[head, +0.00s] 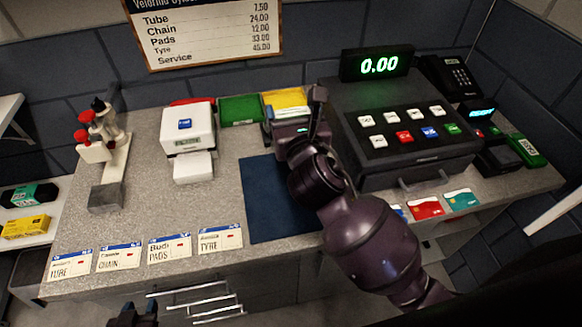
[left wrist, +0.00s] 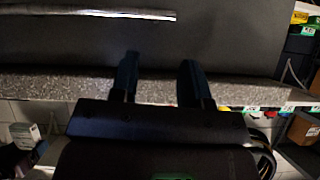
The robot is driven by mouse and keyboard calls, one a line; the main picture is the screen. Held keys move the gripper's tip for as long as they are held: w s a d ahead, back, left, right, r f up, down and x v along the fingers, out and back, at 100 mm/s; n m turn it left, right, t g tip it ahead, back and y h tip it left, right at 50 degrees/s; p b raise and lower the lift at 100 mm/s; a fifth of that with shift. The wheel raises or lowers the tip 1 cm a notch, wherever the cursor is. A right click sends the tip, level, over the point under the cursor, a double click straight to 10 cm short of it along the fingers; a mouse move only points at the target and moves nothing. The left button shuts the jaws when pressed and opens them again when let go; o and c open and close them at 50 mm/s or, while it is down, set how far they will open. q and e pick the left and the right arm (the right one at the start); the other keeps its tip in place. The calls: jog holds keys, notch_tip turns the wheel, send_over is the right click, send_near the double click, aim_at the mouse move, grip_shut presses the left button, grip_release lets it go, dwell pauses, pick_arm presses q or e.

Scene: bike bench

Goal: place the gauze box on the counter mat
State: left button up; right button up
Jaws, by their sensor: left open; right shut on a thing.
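The dark blue counter mat (head: 262,205) lies flat and bare on the grey speckled counter, partly covered in view by my right arm. My right gripper (head: 298,132) is above the counter at the mat's far edge. It is shut on the gauze box (head: 285,112), of which only a pale, blue-edged part shows; the gripper hides the rest. I cannot tell whether the box touches anything beneath. My left gripper (head: 133,315) is low in front of the counter, and its fingers are apart and empty in the left wrist view (left wrist: 160,82).
A black cash register (head: 410,120) stands right of the mat. A white card printer-like device (head: 188,128) stands left of it. Green (head: 240,108) and yellow (head: 284,98) bins are behind. Price cards (head: 170,248) line the front edge; coloured cards (head: 426,208) lie at the right.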

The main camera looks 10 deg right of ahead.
notch_tip(320, 180, down, 16)
jog(key=b, duration=0.3)
jog(key=shift+f, duration=0.2)
pick_arm(q)
jog(key=shift+x, duration=0.9)
jog(key=shift+s+d+f+t, duration=0.1)
jog(key=shift+d+t, duration=0.05)
jog(key=shift+t, duration=0.15)
pick_arm(e)
jog(key=shift+f, duration=0.15)
jog(key=o, duration=0.9)
pick_arm(q)
jog(key=shift+f, duration=0.1)
pick_arm(e)
jog(key=shift+o, duration=0.2)
